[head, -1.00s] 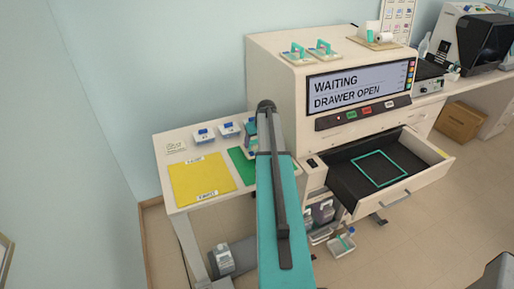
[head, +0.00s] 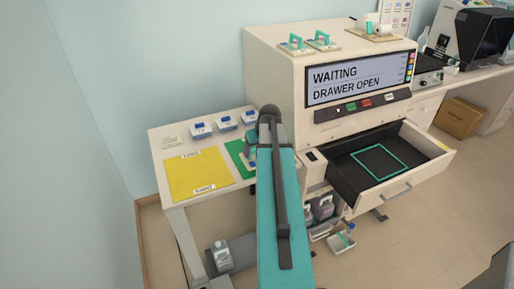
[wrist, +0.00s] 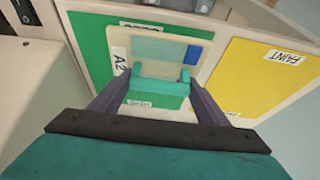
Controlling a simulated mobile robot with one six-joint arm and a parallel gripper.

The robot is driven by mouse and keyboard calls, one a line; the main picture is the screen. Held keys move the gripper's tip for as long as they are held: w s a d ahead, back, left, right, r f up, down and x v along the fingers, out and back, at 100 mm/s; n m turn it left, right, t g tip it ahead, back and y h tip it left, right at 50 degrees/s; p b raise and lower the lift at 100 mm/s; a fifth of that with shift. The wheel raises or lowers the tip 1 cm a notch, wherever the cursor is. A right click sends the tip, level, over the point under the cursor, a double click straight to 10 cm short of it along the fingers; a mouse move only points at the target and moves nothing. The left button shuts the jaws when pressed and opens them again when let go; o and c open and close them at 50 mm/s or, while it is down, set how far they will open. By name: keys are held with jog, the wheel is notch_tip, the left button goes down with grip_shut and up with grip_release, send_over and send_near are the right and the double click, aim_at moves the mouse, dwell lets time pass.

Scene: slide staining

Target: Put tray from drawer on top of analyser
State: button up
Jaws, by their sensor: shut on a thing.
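The analyser (head: 285,90) is a large cream cabinet whose screen reads "WAITING" and "DRAWER OPEN". Its drawer (head: 428,165) is pulled out; a teal square outline marks its dark floor, and no tray shows inside. Two small trays with teal handles (head: 295,44) (head: 322,40) stand on top of the analyser. In the wrist view my gripper (wrist: 160,85) is shut on the teal handle of a cream tray (wrist: 122,45) with a blue patch and an "A2" label. The tray is over the green mat (wrist: 90,38); whether it touches is unclear. My arm mostly hides this in the head view.
A side table left of the analyser bears a yellow mat (head: 197,172) and several blue-and-white containers (head: 201,131). A white bin (head: 341,242) stands on the floor below the drawer.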

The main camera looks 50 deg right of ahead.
jog(key=shift+s+a+r+b, duration=0.15)
jog(key=shift+s+a+b, duration=0.25)
jog(key=shift+s+a, duration=0.95)
jog(key=shift+s+d, duration=0.1)
jog(key=shift+d, duration=0.05)
jog(key=w+a+r+n+y, duration=0.1)
jog(key=w+a+r, duration=0.3)
jog(key=w+a, duration=0.45)
jog(key=w+a+r+n, duration=0.1)
jog(key=w+a+r, duration=0.35)
jog(key=a, duration=0.75)
jog(key=w+a+r+n, duration=0.1)
jog(key=a+r, duration=0.3)
jog(key=a, duration=0.8)
jog(key=w+a+r+n+b, duration=0.1)
jog(key=w+a+r, duration=0.2)
jog(key=a, duration=0.9)
jog(key=shift+w+r+y, duration=0.15)
jog(key=shift+r+y, duration=0.25)
jog(key=shift+r, duration=0.25)
